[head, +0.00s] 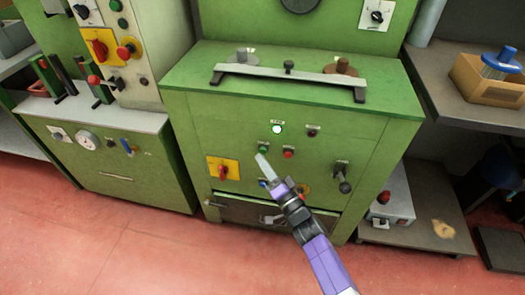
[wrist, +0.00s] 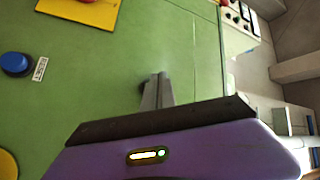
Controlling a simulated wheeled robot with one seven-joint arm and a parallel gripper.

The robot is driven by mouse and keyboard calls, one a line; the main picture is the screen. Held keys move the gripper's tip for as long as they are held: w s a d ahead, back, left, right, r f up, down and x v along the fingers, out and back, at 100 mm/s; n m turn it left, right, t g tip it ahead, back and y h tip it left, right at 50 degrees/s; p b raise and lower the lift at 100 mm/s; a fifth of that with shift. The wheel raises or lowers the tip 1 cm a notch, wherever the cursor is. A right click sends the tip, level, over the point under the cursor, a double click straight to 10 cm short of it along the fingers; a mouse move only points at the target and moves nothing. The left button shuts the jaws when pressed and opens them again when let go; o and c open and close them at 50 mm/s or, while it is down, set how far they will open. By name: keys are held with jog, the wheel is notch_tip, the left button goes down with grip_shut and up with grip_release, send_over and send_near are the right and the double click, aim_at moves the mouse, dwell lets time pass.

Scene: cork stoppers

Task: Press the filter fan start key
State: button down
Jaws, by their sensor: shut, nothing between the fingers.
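My gripper (head: 260,157) is shut and empty in front of the green machine's panel (head: 235,136). Its tip looks close to a green button (head: 276,157) and a red button (head: 288,153), with the tip to their left. A blue button (head: 263,182) sits lower, just left of my gripper's body. Contact with the panel is unclear.
A lit lamp (head: 277,129) and a dark lamp (head: 311,132) are above the buttons. A red switch on a yellow plate (head: 232,174) is at the left, and a black valve-like knob (head: 343,180) at the right. A grey bar (head: 290,73) crosses the machine's top.

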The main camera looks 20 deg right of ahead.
jog(key=shift+s+a, duration=0.15)
jog(key=shift+s, duration=0.05)
jog(key=shift+s+a+p, duration=0.3)
jog(key=shift+s+a, duration=0.45)
jog(key=shift+s, duration=0.25)
jog(key=shift+s+a+p, duration=0.25)
jog(key=shift+s+a, duration=0.45)
jog(key=shift+s, duration=0.25)
